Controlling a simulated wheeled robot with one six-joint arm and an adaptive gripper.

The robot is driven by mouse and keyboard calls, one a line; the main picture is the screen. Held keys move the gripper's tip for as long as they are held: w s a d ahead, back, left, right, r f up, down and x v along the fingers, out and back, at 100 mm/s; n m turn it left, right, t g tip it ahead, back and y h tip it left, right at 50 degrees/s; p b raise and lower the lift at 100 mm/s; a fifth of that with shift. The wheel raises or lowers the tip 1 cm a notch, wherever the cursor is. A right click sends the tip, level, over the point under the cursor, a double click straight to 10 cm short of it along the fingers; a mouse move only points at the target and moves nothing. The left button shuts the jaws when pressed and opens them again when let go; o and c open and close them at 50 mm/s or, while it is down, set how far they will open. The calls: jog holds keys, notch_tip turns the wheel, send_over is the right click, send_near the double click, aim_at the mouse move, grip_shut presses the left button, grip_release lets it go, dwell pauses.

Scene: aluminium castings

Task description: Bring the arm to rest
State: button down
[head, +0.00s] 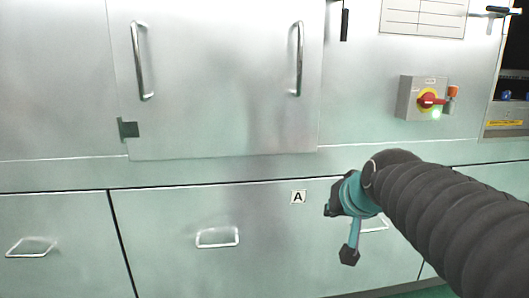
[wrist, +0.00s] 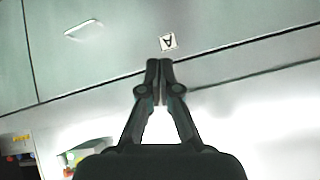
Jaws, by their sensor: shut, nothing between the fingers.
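My gripper (wrist: 160,66) is shut and empty in the wrist view, its two fingertips together. In the head view my arm comes in from the right, and part of the gripper's end (head: 349,254) shows in front of the lower metal panels. In the wrist view the fingertips appear just below the small "A" label (wrist: 168,42), with the panel behind them. I cannot tell the distance between the fingertips and the panel.
A metal door (head: 220,85) with two upright handles is above. Lower drawers have handles (head: 217,238), and an "A" label (head: 298,197) is on one. A red and yellow switch (head: 428,99) is at the upper right.

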jog(key=s+d+f+n+g, duration=0.1)
jog(key=s+f+g, duration=0.1)
jog(key=s+f, duration=0.4)
jog(key=s+f+g+h, duration=0.1)
jog(key=s+f, duration=0.5)
jog(key=s, duration=0.6)
jog(key=shift+s+d+f+n+g, duration=0.25)
jog(key=shift+d+n+g, duration=0.15)
jog(key=shift+g, duration=0.1)
